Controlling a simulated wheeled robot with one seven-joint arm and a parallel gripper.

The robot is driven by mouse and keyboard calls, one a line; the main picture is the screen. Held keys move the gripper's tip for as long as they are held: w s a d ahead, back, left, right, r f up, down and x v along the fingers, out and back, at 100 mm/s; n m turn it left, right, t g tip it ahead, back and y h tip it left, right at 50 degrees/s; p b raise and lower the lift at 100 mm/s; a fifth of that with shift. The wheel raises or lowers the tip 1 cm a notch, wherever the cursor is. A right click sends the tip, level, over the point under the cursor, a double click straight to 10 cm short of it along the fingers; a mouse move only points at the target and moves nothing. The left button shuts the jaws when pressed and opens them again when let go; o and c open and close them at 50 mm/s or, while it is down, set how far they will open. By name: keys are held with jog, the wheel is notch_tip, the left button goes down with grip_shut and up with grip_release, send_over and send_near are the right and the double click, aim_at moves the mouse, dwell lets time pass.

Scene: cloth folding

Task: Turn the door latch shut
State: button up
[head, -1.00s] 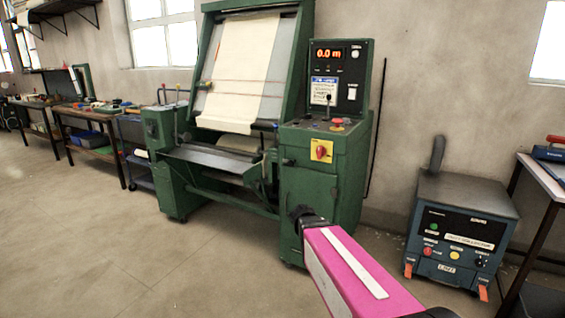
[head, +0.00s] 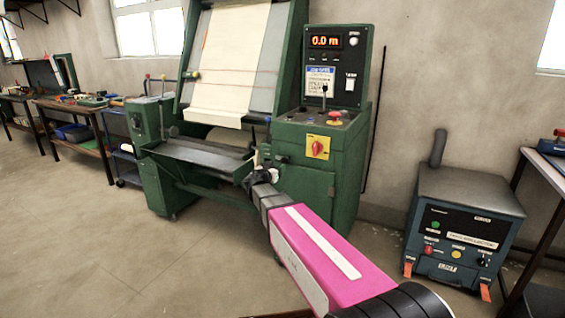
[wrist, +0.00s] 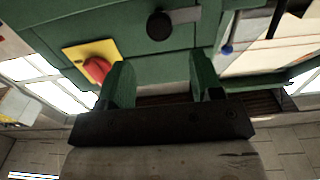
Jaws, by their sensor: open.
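The green cabinet (head: 318,212) of the machine carries the door latch. In the wrist view the latch (wrist: 160,25) is a round black knob with a short grey bar, lying sideways on the green panel (wrist: 125,18). My gripper (wrist: 160,78) is open, its two green fingers apart with nothing held between them. The latch lies beyond the fingertips, apart from them. In the head view my gripper (head: 262,172) is in front of the cabinet's left edge; its fingers are hard to make out there.
A red rotary switch (head: 318,147) on a yellow plate sits right of my gripper; it also shows in the wrist view (wrist: 97,69). The roller tray (head: 200,157) is to the left. A blue-grey box unit (head: 460,235) stands right. The floor at left is open.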

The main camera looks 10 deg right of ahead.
aim_at(284, 161)
jog(key=x, duration=0.7)
jog(key=shift+w+d, duration=0.25)
jog(key=shift+w, duration=0.05)
jog(key=c, duration=0.9)
